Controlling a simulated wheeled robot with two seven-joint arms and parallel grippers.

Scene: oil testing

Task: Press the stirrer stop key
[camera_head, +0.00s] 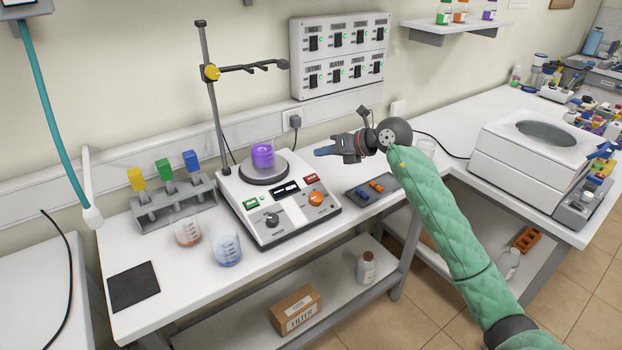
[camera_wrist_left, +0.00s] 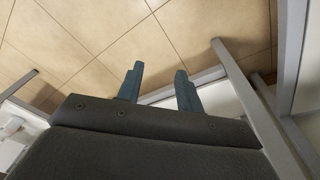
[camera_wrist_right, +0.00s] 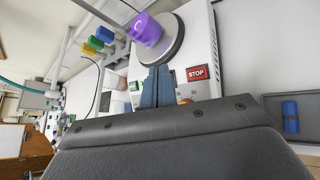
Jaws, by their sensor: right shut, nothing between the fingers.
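The stirrer (camera_head: 290,233) is a white unit on the bench, with a round plate holding a beaker of purple liquid (camera_head: 263,156). Its red stop key (camera_head: 311,178) is on the right of the panel; it reads STOP in the right wrist view (camera_wrist_right: 197,73). My right gripper (camera_head: 321,151) is shut and empty, above and behind the stop key in the head view, apart from it. In the right wrist view its fingertips (camera_wrist_right: 158,68) show left of the key. My left gripper (camera_wrist_left: 158,70) is open and empty over the floor beside a bench frame; the head view does not show it.
A green key (camera_head: 251,203), a black knob and an orange knob (camera_head: 316,199) share the panel. A stand with a clamp (camera_head: 213,100) rises behind. A dark tray (camera_head: 373,191) with small blue and orange pieces lies right. Two beakers stand left.

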